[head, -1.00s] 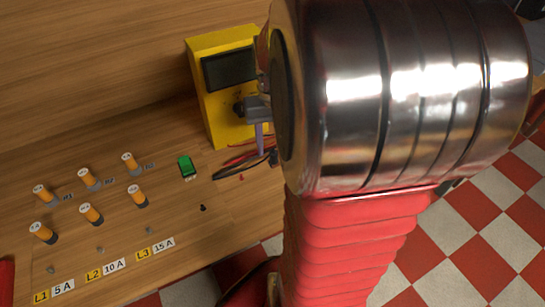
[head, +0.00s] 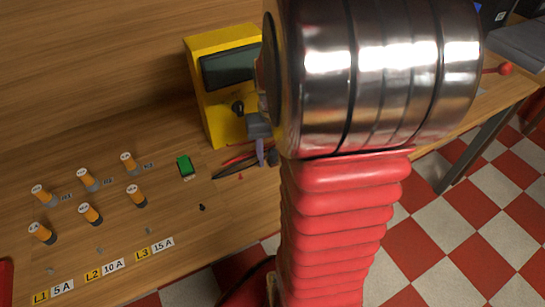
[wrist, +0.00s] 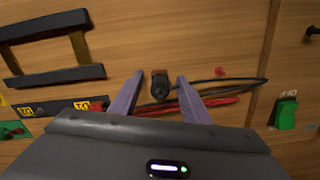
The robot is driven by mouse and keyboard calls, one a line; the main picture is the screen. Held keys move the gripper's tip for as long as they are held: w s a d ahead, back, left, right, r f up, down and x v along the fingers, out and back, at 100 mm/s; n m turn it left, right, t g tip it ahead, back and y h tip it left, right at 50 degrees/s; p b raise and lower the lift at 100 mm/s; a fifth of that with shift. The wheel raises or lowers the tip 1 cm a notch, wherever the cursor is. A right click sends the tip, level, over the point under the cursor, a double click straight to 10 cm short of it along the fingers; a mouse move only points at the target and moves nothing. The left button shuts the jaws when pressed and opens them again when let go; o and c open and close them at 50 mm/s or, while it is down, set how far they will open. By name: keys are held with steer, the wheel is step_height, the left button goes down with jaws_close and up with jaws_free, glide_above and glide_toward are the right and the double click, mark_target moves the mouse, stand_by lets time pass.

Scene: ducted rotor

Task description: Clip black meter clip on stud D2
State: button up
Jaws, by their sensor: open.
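My gripper (wrist: 157,78) is open in the wrist view, with its two purple-grey fingers spread. A black clip-like piece with a brownish end (wrist: 160,85), likely the black meter clip, sits in the gap between the fingers, with no clear contact on either side. In the head view my gripper (head: 262,157) hangs in front of the yellow meter (head: 221,75), and a dark piece (head: 272,157) shows beside the fingers. Black and red leads (wrist: 225,97) lie behind the fingers. I cannot make out a stud marked D2 in either view.
A green switch (head: 185,166) and several orange-topped posts (head: 88,179) stand on the wooden bench to the left. A small red peg (wrist: 220,72) lies near the leads. A black frame (wrist: 55,75) and yellow labels (wrist: 82,104) show at left in the wrist view.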

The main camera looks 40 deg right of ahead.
steer(key=shift+c, duration=0.3)
jaws_close()
steer(key=shift+r, duration=0.15)
step_height(320, 180, up, 10)
steer(key=shift+f, duration=0.1)
stand_by(0.5)
stand_by(0.4)
